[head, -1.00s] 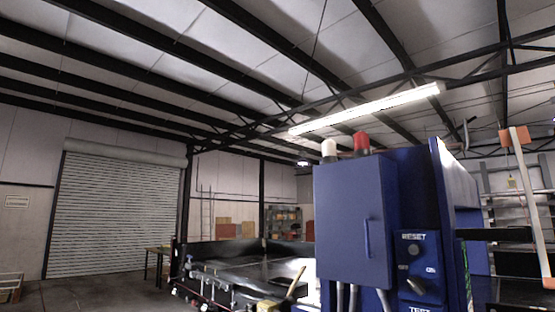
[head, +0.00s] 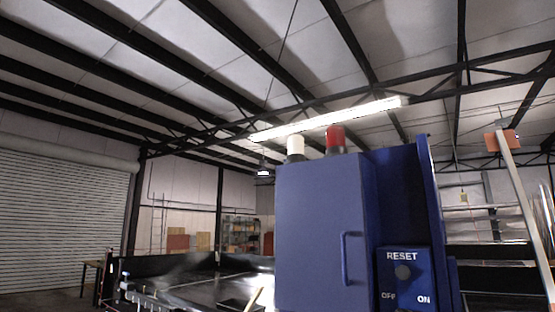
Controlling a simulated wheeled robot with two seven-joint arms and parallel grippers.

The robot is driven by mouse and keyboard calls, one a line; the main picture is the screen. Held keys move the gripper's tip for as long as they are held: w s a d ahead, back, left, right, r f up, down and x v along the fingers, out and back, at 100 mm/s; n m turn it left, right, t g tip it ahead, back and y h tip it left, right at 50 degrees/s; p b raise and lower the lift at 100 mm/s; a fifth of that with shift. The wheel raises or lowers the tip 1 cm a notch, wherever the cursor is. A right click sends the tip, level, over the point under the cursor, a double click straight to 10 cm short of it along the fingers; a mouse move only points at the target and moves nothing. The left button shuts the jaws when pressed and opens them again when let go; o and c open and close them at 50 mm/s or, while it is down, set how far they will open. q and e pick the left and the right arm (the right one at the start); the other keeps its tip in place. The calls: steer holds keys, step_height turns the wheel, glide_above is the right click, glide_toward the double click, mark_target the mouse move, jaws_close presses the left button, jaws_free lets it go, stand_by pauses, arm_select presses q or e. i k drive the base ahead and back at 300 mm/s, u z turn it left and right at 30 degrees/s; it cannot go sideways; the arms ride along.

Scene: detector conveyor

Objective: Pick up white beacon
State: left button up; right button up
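The white beacon (head: 295,146) stands upright on top of the blue cabinet (head: 318,220), near its left front edge. A red beacon (head: 336,139) stands on the same top just to its right, with a small gap between them. Neither of my grippers shows in the head view, so I cannot see whether they are open or shut.
The cabinet's front has a door handle (head: 346,258) and a panel with RESET, OFF and ON labels (head: 403,275). A dark conveyor (head: 190,285) lies to the left. A pale slanted post (head: 525,205) with an orange block stands at the right.

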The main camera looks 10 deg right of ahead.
mark_target(296, 142)
steer(key=z, duration=0.35)
steer(key=i, duration=0.7)
steer(key=z, duration=0.65)
